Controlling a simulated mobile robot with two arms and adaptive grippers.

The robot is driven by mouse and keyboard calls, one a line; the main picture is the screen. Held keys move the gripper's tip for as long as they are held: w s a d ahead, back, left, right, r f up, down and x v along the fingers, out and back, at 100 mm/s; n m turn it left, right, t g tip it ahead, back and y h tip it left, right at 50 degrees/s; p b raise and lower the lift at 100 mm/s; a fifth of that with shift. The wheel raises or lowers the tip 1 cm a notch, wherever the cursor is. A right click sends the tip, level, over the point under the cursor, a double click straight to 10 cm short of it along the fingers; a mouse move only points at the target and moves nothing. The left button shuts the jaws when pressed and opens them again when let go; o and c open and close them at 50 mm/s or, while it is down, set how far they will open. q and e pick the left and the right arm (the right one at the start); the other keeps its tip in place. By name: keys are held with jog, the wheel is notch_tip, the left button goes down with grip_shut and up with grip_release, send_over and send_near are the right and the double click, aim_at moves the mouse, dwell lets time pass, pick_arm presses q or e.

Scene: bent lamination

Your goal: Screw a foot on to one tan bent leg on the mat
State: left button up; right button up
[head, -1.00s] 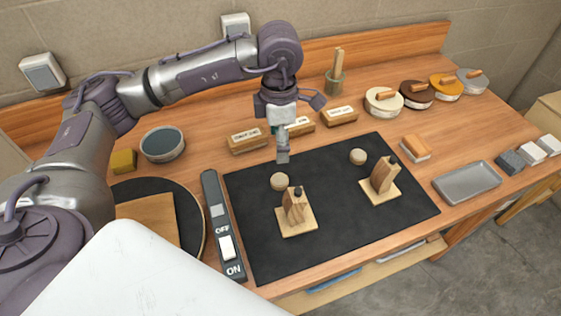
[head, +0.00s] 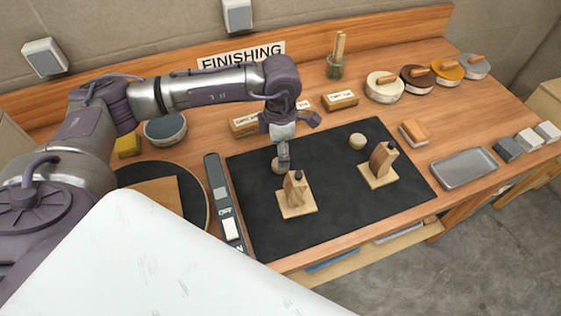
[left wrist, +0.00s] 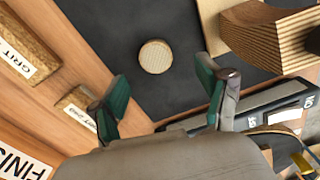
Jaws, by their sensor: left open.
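Two tan bent legs, the left one (head: 295,187) and the right one (head: 382,158), stand on pale square bases on the black mat (head: 330,222). Each has a dark piece at its top. A round pale foot (head: 277,167) lies on the mat behind the left leg. Another round foot (head: 357,141) lies behind the right leg. My left gripper (head: 284,166) is over the left foot and partly hides it. In the left wrist view the gripper (left wrist: 162,80) is open and empty, and the foot (left wrist: 155,56) shows beyond its fingertips, apart from them. My right gripper is not in view.
A grey tray (head: 465,167) and several small blocks are at the right. The mat's front part is clear.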

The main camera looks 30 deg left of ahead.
pick_arm(q)
jog(key=shift+f+p, duration=0.45)
jog(key=shift+p, duration=0.05)
jog(key=f, duration=0.2)
jog(key=f+p, duration=0.1)
jog(key=shift+w+a+f+p, duration=0.1)
jog(key=shift+w+f+p, duration=0.1)
jog(key=shift+f+p, duration=0.15)
jog(key=shift+f, duration=0.35)
jog(key=c, duration=0.9)
